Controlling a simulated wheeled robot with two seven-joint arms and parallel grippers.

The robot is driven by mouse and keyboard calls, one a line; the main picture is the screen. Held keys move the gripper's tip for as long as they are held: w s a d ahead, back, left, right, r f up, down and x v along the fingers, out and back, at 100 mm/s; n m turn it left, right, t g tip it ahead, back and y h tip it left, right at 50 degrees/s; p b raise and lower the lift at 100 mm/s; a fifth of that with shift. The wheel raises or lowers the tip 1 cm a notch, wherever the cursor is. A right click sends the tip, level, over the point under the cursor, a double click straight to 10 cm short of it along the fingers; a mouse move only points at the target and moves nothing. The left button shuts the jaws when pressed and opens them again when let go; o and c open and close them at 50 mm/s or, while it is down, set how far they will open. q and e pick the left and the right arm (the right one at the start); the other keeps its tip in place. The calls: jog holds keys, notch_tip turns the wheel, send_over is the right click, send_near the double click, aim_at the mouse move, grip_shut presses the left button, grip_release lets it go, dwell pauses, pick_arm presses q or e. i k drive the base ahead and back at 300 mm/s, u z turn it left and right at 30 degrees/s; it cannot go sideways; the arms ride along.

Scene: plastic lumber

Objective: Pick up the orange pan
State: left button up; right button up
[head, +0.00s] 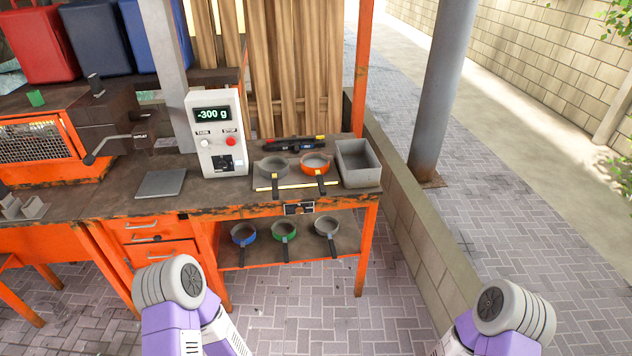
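The orange pan (315,165) sits on top of the orange workbench (205,207), near its right end. Its dark handle points toward the front edge and has a yellow mark. A grey pan (271,167) stands just left of it, and a grey open bin (358,164) just right of it. Only parts of my two arms show at the bottom of the head view, well short of the bench. Neither gripper's fingers can be seen.
A scale display (213,114) reads -300 g, with a flat plate (161,184) left of it. Blue (244,234), green (284,232) and grey (327,227) pans sit on the lower shelf. A low block wall (408,215) runs along the right. Brick floor before the bench is clear.

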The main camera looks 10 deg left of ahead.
aim_at(314, 164)
jog(key=z, duration=0.65)
jog(key=i, duration=1.5)
jog(key=u, duration=0.45)
